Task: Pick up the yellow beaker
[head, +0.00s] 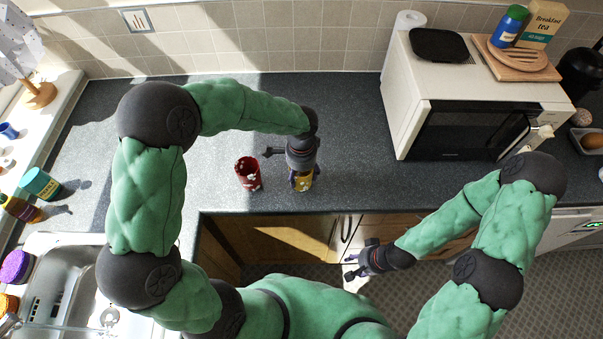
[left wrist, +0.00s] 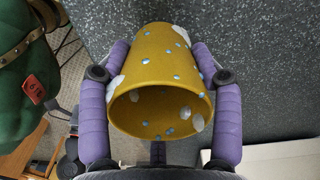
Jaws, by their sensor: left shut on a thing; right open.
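The yellow beaker (head: 304,182) is at the front edge of the dark worktop in the head view, mostly covered by my left gripper (head: 301,178). In the left wrist view the yellow beaker (left wrist: 160,75) has white and blue spots, and its open mouth faces the camera. The purple fingers of my left gripper (left wrist: 160,80) lie along both its sides, shut on it. I cannot tell whether it is clear of the worktop. My right gripper (head: 360,264) is open and empty, low in front of the cabinets.
A red beaker (head: 248,174) with pale spots stands just left of my left gripper. A microwave (head: 470,100) stands at the right. A sink (head: 75,290) is at the lower left. The worktop (head: 345,120) behind the beakers is clear.

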